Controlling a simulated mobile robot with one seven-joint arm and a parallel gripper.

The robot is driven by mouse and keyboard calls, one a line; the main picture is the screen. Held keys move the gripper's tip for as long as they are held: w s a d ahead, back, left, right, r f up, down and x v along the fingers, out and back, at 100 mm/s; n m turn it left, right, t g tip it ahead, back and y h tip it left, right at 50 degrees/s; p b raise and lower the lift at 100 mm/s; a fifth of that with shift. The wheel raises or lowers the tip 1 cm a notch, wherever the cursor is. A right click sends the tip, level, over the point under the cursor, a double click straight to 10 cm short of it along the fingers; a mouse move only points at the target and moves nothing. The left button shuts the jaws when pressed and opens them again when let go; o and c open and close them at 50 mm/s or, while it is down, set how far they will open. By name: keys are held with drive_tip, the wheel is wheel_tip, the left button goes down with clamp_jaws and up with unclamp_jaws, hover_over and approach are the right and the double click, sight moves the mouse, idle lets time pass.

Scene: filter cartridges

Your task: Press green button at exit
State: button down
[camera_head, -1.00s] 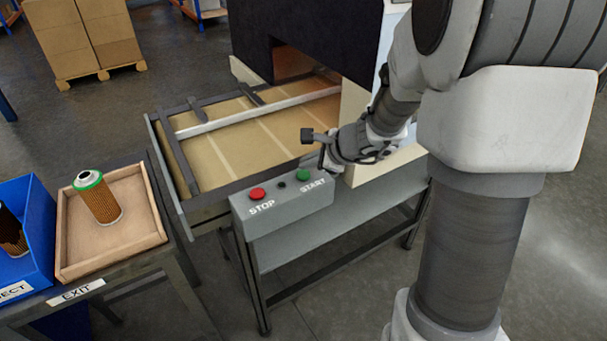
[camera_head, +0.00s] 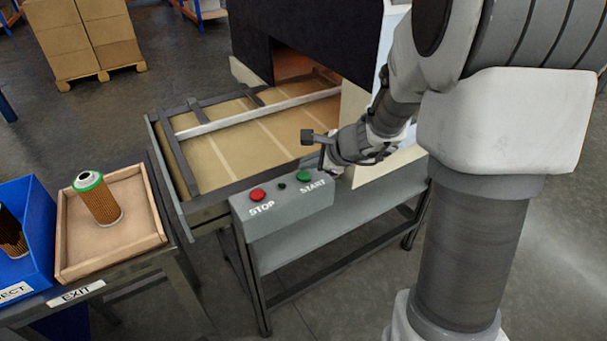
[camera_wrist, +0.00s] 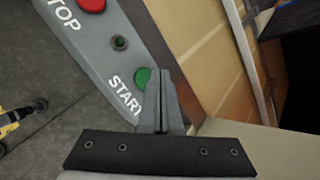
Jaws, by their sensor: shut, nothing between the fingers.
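The green START button (camera_head: 303,175) sits at the right end of a grey control box, and it also shows in the wrist view (camera_wrist: 142,78). My gripper (camera_wrist: 163,76) is shut and empty, its fingertips close beside the green button's right edge in that view. I cannot tell whether they touch it. In the head view my gripper (camera_head: 323,158) is just above and right of the button. The red STOP button (camera_head: 257,195) is at the box's left end. A small dark green lamp (camera_wrist: 119,43) sits between the buttons.
The conveyor (camera_head: 235,140) lies behind the control box and runs into a machine with a black cover (camera_head: 310,35). At left, a wooden tray (camera_head: 142,215) marked EXIT holds one green-topped filter cartridge (camera_head: 99,200). A blue bin (camera_head: 42,225) stands beside it.

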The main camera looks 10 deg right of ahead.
sight(308, 177)
drive_tip(key=shift+f, duration=0.15)
idle(0.5)
drive_tip(key=shift+f+b, duration=0.3)
drive_tip(key=shift+b, duration=0.3)
drive_tip(key=shift+f+b, duration=0.45)
drive_tip(key=shift+b, duration=0.05)
idle(0.4)
idle(0.4)
drive_tip(key=shift+r+p, duration=0.65)
drive_tip(key=shift+r, duration=0.2)
wheel_tip(308, 177, up, 5)
drive_tip(key=p, duration=0.4)
drive_tip(key=shift+r, duration=0.1)
idle(0.4)
